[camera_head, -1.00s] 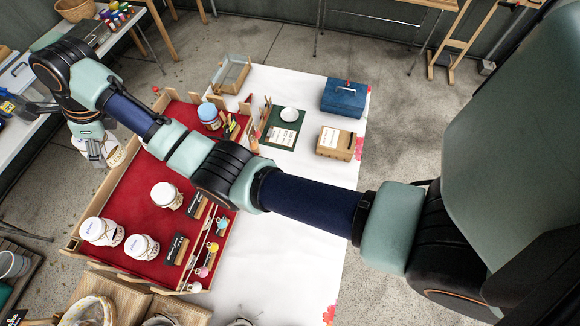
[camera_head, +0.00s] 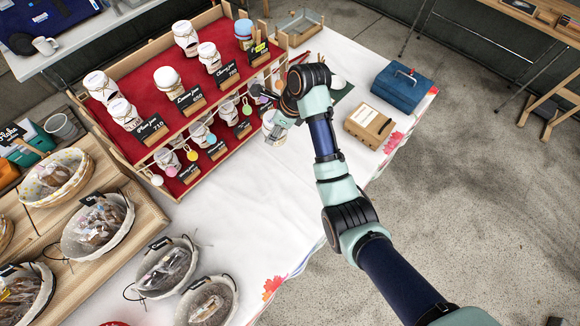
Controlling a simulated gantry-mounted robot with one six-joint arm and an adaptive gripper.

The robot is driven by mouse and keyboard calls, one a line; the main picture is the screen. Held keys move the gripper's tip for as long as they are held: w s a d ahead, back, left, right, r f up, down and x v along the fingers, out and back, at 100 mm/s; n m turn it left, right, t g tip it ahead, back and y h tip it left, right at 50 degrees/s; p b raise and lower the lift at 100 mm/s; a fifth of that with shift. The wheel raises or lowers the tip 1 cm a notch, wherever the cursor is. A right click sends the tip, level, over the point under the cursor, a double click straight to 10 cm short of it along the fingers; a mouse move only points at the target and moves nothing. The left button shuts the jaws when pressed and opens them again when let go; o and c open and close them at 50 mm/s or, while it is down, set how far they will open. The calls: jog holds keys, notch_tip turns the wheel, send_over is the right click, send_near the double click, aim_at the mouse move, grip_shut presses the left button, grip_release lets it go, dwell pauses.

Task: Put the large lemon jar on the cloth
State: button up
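A large pale jar (camera_head: 274,127) hangs directly under my wrist, to the right of the red display stand and over the white cloth (camera_head: 255,215). Its label cannot be read. My gripper (camera_head: 270,112) appears shut on this jar; its fingertips are largely hidden by my wrist and the jar. Whether the jar's base touches the cloth cannot be told. A single similar white-lidded jar (camera_head: 168,80) stands on the upper tier behind a black sign that seems to read lemon jam (camera_head: 190,100).
The red stand (camera_head: 145,72) holds several other jars, with small jars and hanging tags on its lower tier. Baskets (camera_head: 166,267) line the front left. The cloth's middle front is clear.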

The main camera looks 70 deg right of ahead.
aim_at(278, 141)
jog(key=f, duration=0.1)
jog(key=a+f, duration=0.1)
jog(key=s+f+b, duration=0.1)
jog(key=f, duration=0.1)
jog(key=shift+a, duration=0.25)
notch_tip(278, 141, down, 20)
jog(key=b, duration=0.6)
jog(key=shift+s+f+b, duration=0.1)
jog(key=shift+b, duration=0.25)
jog(key=o, duration=1.6)
jog(key=shift+f, duration=0.1)
jog(key=shift+c, duration=0.2)
jog(key=p+v, duration=0.4)
jog(key=v, duration=0.8)
jog(key=shift+p, duration=0.3)
